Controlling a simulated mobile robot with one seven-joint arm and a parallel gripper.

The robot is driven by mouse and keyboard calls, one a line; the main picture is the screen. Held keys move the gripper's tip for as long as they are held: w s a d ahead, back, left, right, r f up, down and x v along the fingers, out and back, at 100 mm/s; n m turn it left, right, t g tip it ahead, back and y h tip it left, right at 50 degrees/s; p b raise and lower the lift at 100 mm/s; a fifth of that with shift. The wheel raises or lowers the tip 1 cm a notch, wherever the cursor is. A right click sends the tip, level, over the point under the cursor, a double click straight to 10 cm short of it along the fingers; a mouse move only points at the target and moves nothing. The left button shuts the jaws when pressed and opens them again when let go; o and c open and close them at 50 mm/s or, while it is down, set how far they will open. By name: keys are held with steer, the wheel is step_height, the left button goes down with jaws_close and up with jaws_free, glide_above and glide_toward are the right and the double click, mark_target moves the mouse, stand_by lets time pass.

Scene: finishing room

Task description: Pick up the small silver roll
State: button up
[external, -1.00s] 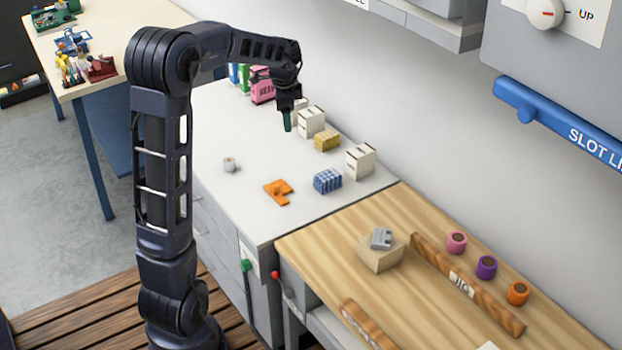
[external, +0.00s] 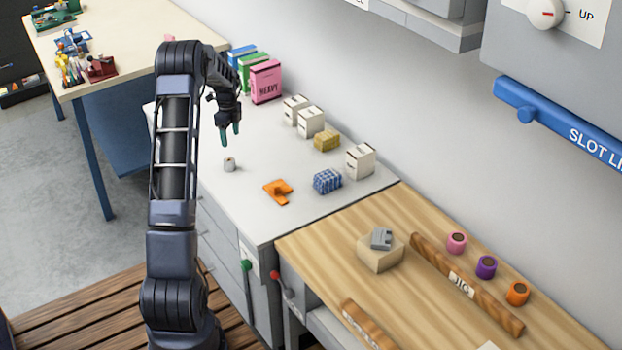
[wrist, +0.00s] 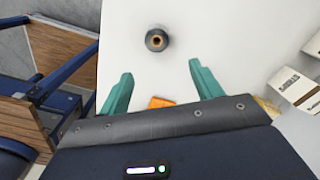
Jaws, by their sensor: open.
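The small silver roll (external: 229,164) stands upright on the white counter (external: 215,215), near its left edge in the external view. In the wrist view the roll (wrist: 156,40) shows from above, grey with a brown core, ahead of the fingertips. My gripper (external: 230,134) has teal fingers and hangs just above and behind the roll, pointing down. In the wrist view my gripper (wrist: 160,72) is open, with nothing between its fingers. The roll is apart from both fingers.
An orange bracket (external: 278,192) and a blue patterned block (external: 327,181) lie on the counter. White boxes (external: 311,122), a yellow block (external: 327,140) and a pink box (external: 265,82) stand toward the wall. Counter around the roll is clear.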

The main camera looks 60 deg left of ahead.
mark_target(229, 160)
steer(key=f, duration=0.8)
steer(key=s+a+f, duration=0.1)
steer(key=f, duration=0.2)
steer(key=shift+f, duration=0.4)
steer(key=c, duration=1.1)
